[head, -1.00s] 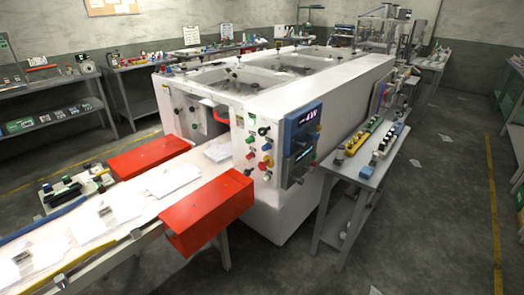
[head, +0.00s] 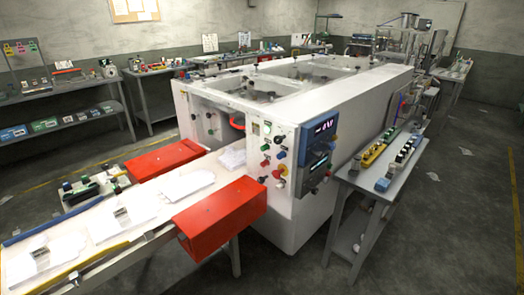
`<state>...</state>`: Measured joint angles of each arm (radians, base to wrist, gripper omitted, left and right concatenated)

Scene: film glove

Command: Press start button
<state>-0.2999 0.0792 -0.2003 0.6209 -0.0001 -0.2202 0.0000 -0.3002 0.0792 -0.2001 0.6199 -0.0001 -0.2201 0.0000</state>
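A large white machine (head: 340,107) stands in the middle of the head view. Its front panel carries several small round buttons and knobs in green, red, black and white; a green button (head: 267,153) sits among them. I cannot read labels, so I cannot tell which one is the start button. A blue-framed display unit (head: 319,142) is mounted to the right of the buttons. Neither of my grippers is in view.
A conveyor (head: 150,206) with white film packs runs into the machine, flanked by red guards (head: 220,213). A side table (head: 378,176) with coloured items stands at the machine's right. Shelves line the left wall.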

